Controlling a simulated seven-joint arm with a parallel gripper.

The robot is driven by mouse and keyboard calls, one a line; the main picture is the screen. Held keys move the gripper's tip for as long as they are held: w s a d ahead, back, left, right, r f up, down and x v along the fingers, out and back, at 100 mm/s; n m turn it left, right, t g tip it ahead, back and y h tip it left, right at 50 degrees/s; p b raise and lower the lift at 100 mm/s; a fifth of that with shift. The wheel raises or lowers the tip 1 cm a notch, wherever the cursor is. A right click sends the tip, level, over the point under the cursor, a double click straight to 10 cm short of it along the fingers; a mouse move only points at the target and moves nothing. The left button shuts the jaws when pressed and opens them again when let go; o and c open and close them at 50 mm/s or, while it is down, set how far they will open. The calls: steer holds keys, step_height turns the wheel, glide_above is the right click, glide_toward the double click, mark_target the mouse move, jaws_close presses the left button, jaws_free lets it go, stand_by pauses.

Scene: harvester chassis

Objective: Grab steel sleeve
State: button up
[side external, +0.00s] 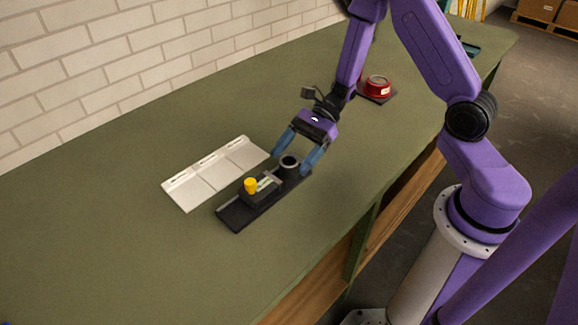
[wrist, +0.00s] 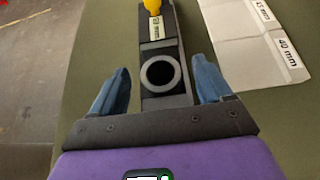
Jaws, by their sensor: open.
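The steel sleeve (side external: 290,162) is a short dark grey ring with an open bore, upright at one end of a black fixture (side external: 236,214) on the green bench. In the wrist view the sleeve (wrist: 160,73) shows from above as a ring with a dark hole. My gripper (side external: 295,162) is open, with one blue finger on each side of the sleeve. In the wrist view the fingers of my gripper (wrist: 160,88) stand apart from the sleeve, with gaps on both sides. I cannot tell exactly how low the fingertips are.
A yellow knob (side external: 250,185) stands on the fixture beside a labelled block. A white sheet with size labels (side external: 215,172) lies to the left. A red round part (side external: 377,86) sits on a dark base farther back. The bench's near left is clear.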

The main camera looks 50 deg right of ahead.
steer(key=shift+a+f, duration=0.1)
steer(key=shift+a, duration=0.1)
steer(key=c, duration=1.3)
steer(key=shift+c, duration=0.7)
